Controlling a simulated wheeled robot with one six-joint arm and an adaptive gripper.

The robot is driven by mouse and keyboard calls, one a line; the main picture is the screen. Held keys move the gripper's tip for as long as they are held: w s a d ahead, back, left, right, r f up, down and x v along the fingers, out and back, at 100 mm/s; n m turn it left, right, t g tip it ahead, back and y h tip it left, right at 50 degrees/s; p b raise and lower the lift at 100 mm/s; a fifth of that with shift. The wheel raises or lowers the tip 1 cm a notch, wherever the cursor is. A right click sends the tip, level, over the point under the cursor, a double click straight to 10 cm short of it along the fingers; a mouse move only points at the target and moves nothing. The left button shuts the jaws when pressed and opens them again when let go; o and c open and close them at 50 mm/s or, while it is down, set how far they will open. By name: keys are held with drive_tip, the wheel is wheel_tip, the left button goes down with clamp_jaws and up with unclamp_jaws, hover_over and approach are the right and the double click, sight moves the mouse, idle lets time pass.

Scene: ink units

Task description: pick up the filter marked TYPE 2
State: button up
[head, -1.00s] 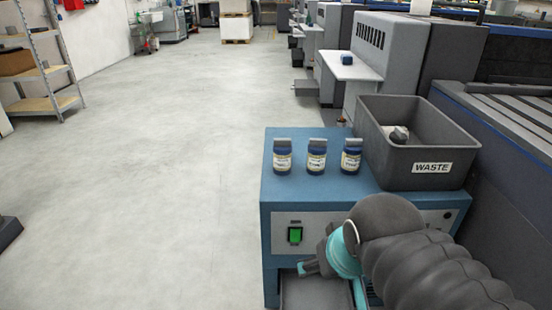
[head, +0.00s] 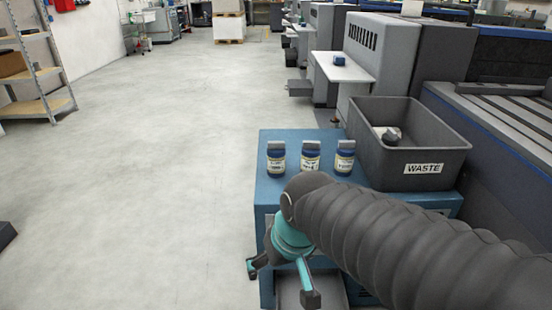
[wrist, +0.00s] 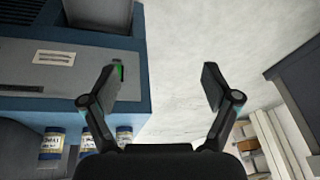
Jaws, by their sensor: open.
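Three dark blue filters with grey caps and pale labels stand upright in a row on top of the blue cabinet (head: 262,222): the left filter (head: 276,160), the middle filter (head: 310,157) and the right filter (head: 345,157). The label print is too small to read, so I cannot tell which is TYPE 2. My gripper (head: 281,285) is open and empty, low in front of the cabinet and apart from the filters. In the wrist view my gripper (wrist: 163,85) has its fingers spread, with the filters' labels at the lower left.
A grey bin marked WASTE (head: 425,160) stands on the cabinet right of the filters, with something pale and grey inside. Grey machines (head: 390,60) line the right side. Open floor (head: 150,170) lies to the left, with a shelf (head: 35,75) beyond.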

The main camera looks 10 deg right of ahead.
drive_tip(key=w+a+r+m+t+y+p, duration=0.1)
drive_tip(key=w+a+r+m+t+y, duration=0.15)
drive_tip(key=w+a, duration=0.8)
drive_tip(key=w+a+r+m+t+y+p, duration=0.1)
drive_tip(key=w+a+t, duration=0.3)
drive_tip(key=w+a, duration=0.7)
drive_tip(key=m+h, duration=0.7)
drive_tip(key=h, duration=0.8)
approach(272, 154)
drive_tip(key=shift+y, duration=0.25)
drive_tip(key=b+x, duration=0.1)
drive_tip(key=x, duration=0.7)
drive_tip(key=shift+w+d, duration=0.1)
drive_tip(key=shift+d, duration=0.1)
drive_tip(key=x, duration=0.5)
drive_tip(key=shift+w+a+f+b, duration=0.1)
drive_tip(key=shift+b, duration=0.25)
drive_tip(key=c, duration=1.3)
